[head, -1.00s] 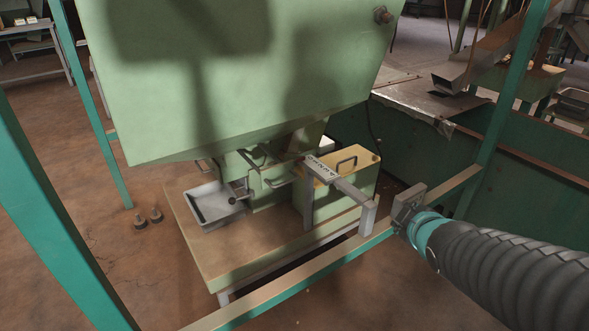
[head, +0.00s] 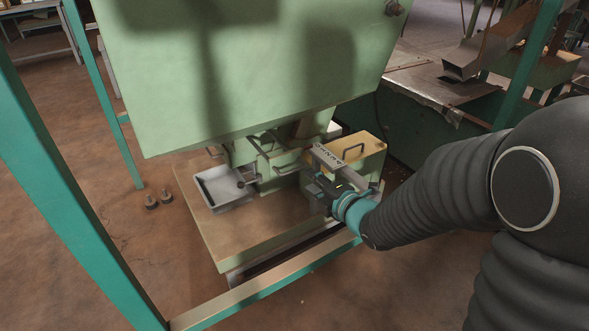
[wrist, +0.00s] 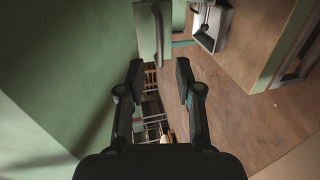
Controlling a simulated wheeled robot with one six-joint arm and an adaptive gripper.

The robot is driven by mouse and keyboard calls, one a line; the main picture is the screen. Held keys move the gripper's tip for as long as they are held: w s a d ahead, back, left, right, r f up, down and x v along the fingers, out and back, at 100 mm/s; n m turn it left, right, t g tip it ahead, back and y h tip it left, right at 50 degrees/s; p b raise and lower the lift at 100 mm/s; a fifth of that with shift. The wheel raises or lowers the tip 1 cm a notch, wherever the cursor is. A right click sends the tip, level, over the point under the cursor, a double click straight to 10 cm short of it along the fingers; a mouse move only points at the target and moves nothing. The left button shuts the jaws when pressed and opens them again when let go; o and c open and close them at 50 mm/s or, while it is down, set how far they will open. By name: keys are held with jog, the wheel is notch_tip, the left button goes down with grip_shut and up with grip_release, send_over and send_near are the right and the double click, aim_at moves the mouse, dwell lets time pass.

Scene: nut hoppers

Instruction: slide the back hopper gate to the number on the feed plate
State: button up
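The green hopper (head: 235,80) fills the upper middle of the head view. Beneath it, a pale strip with dark marks (head: 326,157) lies along a grey gate bar (head: 354,178); the marks are too small to read. My gripper (head: 318,190) is low beside this bar, partly hiding it and its end. In the wrist view my gripper (wrist: 159,72) is open, with nothing between its fingers. A grey upright bar (wrist: 162,30) stands just beyond the fingertips. I cannot make out a separate feed plate or its number.
A grey tray (head: 222,187) sits on the low platform (head: 240,240). A yellow-topped box (head: 362,148) with a handle stands behind the bar. A teal frame post (head: 75,190) and front rail (head: 265,290) surround the platform. Two small weights (head: 158,198) are on the floor.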

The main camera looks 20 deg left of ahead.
aim_at(295, 170)
jog(key=x, duration=0.9)
jog(key=shift+d, duration=0.1)
grip_shut()
